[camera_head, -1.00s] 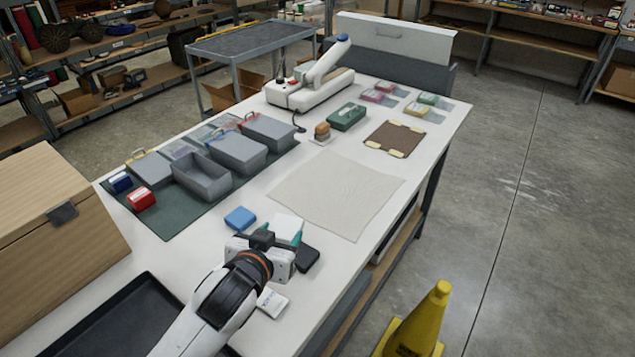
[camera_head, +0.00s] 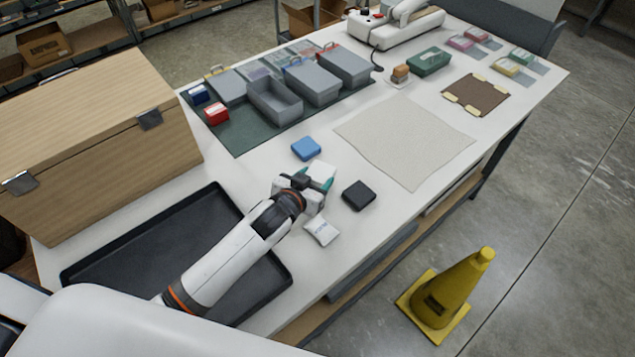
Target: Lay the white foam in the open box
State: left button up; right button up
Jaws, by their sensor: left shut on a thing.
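The white foam (camera_head: 322,170) is a small pale block at the teal-tipped fingers of my left gripper (camera_head: 313,182), which is shut on it. It is between a blue block (camera_head: 306,148) and a black block (camera_head: 358,195); I cannot tell whether it touches the table. The open box (camera_head: 268,105) is a grey, lidless, empty-looking tub on the dark green mat (camera_head: 240,139), farther back and to the left of the gripper. My right gripper is not in view.
Closed grey boxes (camera_head: 312,84) flank the open box. Red (camera_head: 216,113) and blue (camera_head: 198,94) small boxes stand to its left. A white packet (camera_head: 322,231) lies near the gripper. A black tray (camera_head: 150,240) lies under my arm. A pale cloth (camera_head: 405,140) lies flat to the right.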

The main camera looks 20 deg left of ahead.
pick_arm(q)
jog(key=shift+f, duration=1.75)
jog(key=shift+f, duration=0.1)
jog(key=o, duration=1)
jog(key=shift+c, duration=0.2)
